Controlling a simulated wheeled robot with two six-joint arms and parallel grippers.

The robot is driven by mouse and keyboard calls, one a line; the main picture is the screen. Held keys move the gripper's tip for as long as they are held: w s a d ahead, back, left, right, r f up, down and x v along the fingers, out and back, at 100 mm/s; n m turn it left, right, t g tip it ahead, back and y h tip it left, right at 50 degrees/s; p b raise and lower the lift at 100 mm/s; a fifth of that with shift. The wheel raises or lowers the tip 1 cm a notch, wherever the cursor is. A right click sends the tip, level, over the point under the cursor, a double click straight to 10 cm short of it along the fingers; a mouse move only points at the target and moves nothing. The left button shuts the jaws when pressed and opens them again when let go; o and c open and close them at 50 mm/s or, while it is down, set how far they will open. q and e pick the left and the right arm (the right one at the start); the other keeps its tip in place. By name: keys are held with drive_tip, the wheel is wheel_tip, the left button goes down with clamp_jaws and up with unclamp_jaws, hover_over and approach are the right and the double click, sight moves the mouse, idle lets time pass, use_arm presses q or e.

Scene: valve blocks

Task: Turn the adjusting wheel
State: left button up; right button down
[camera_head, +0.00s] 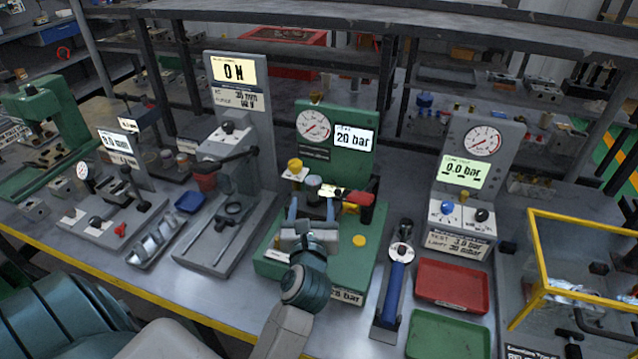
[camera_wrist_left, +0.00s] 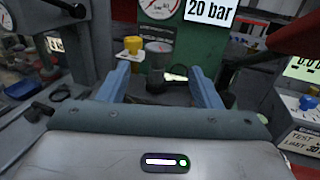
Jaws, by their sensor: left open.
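A green valve test stand (camera_head: 336,155) has a dial gauge (camera_head: 313,125) and a display (camera_head: 354,138) reading 20 bar. On it stand a grey round-topped part (camera_head: 313,183), a yellow knob (camera_head: 295,165) and a red lever (camera_head: 360,198). I cannot tell for certain which part is the adjusting wheel. My left gripper (camera_head: 312,210) is open in front of the grey part. In the left wrist view the grey part (camera_wrist_left: 158,50) shows beyond and between the two blue fingers (camera_wrist_left: 162,85), with the yellow knob (camera_wrist_left: 133,45) beside it. My right gripper is not in view.
A grey press stand (camera_head: 240,130) reading 0 N is to the left. A grey gauge stand (camera_head: 478,160) reading 0.0 bar, a blue-handled tool (camera_head: 393,290) and a red tray (camera_head: 452,285) are to the right. A yellow-framed box (camera_head: 585,255) stands far right.

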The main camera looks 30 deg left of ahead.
sight(313, 180)
use_arm(q)
drive_tip(key=p+x, duration=0.2)
drive_tip(key=x, duration=0.7)
drive_tip(key=shift+w+a, duration=0.1)
drive_tip(key=shift+c, duration=0.4)
drive_tip(key=c, duration=0.9)
drive_tip(key=shift+r+p, duration=0.1)
drive_tip(key=shift+p, duration=0.3)
drive_tip(key=m+t+h+p, duration=0.1)
drive_tip(key=m+h+p, duration=0.1)
drive_tip(key=h+p, duration=0.1)
drive_tip(key=m+t+h+p, duration=0.1)
drive_tip(key=m+h+p, duration=0.2)
drive_tip(key=h+p, duration=0.1)
drive_tip(key=shift+r+t+p, duration=0.15)
drive_tip(key=shift+t+p, duration=0.15)
drive_tip(key=shift+p, duration=0.55)
drive_tip(key=shift+f+m+h+p, duration=0.3)
drive_tip(key=shift+m+h+p, duration=0.2)
drive_tip(key=shift+h+p, duration=0.35)
drive_tip(key=o, duration=1)
